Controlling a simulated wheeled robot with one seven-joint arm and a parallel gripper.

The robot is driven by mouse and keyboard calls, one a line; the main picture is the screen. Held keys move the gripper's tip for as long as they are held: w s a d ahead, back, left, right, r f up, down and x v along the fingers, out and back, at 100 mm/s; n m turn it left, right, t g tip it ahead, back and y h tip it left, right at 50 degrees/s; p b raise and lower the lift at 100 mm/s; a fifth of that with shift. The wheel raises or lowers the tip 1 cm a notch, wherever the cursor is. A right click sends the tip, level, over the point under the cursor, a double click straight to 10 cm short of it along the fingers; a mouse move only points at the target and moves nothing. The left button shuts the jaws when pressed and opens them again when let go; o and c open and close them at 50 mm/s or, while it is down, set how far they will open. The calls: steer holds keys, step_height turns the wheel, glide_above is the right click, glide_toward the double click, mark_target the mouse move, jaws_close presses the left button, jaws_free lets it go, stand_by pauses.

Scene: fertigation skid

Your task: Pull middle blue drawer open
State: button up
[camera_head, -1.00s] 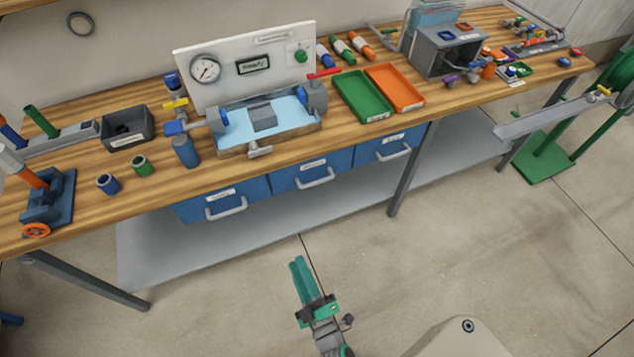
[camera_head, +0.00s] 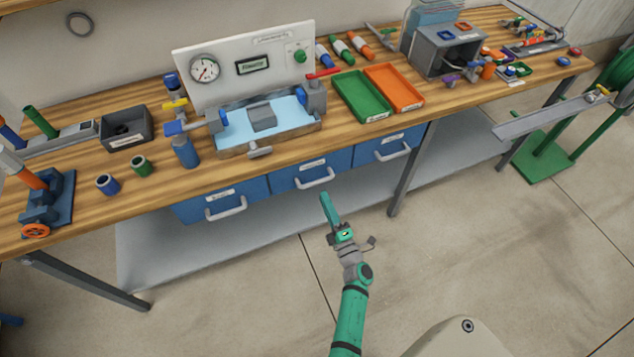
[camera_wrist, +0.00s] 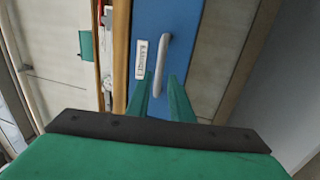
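Three blue drawers hang under the wooden workbench, all shut. The middle blue drawer (camera_head: 283,182) has a white label and a grey bar handle (camera_head: 315,179). My gripper (camera_head: 326,197) is just below and in front of that handle in the head view. Whether a fingertip touches the handle I cannot tell.
The left drawer (camera_head: 195,208) and right drawer (camera_head: 366,155) flank the middle one. A grey lower shelf (camera_head: 160,250) lies beneath, and a bench leg (camera_head: 404,185) stands to the right. The floor in front is clear.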

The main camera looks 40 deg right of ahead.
mark_target(317, 181)
steer(key=x, duration=0.7)
steer(key=shift+w+r, duration=0.1)
steer(key=shift+w, duration=0.2)
jaws_close()
